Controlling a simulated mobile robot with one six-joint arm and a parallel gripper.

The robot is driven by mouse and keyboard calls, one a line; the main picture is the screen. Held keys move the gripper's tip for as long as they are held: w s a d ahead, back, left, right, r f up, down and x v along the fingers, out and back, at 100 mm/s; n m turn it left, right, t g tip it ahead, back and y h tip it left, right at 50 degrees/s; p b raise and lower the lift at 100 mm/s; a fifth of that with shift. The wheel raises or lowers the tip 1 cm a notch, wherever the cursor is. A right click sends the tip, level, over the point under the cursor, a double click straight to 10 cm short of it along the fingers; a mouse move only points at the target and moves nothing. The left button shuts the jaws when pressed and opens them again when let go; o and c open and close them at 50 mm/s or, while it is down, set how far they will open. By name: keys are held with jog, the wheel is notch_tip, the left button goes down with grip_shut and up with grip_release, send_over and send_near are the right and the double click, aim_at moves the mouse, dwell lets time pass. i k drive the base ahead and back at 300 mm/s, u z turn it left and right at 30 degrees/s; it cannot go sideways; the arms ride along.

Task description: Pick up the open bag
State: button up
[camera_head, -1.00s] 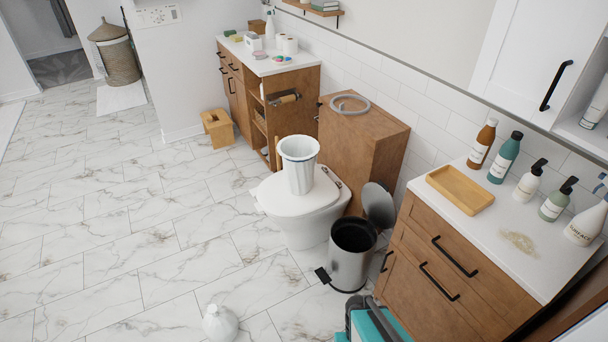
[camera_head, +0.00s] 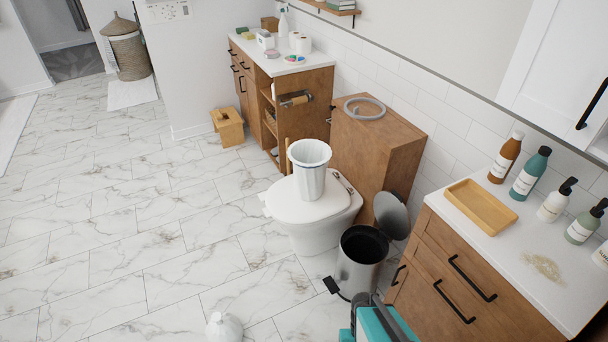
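A white open bag (camera_head: 309,171) with a wide round mouth stands upright on the closed lid of the toilet (camera_head: 310,206). Its top faces up and its sides look pleated. A second white bag (camera_head: 224,328), rounded and closed-looking, lies on the floor at the bottom edge, partly cut off.
A steel pedal bin (camera_head: 358,268) with its lid up stands right of the toilet. A wooden vanity (camera_head: 470,265) fills the right. The marble floor (camera_head: 120,240) at left is clear.

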aim_at(309, 158)
jog(key=i, duration=1.15)
jog(key=u, duration=5.25)
jog(key=i, duration=0.15)
jog(key=z, duration=3.25)
jog(key=i, duration=0.6)
jog(key=u, duration=0.1)
